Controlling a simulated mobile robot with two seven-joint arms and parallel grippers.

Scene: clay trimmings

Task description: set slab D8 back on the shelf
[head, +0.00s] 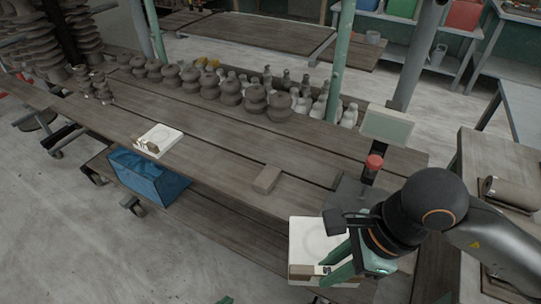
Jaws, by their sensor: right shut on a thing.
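A square white slab (306,236) with a faint round mark is at the lower right, at the near edge of the wooden shelf. Its front side has a brown strip with a small tag (323,270), too small to read surely as D8. My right gripper (338,275), with green fingers, is shut on this slab at its front right. The wrist hides part of the slab's right side. I cannot tell whether the slab touches the planks. Only a green tip of my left gripper (226,300) shows at the bottom edge.
Another white slab (164,135) with a brown piece lies on the planks (215,150) at left. A small brown block (267,179) lies mid-shelf. Dark pots (231,92) line the back. A red-topped post with a display (387,126) stands near my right arm. A blue crate (150,178) sits below.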

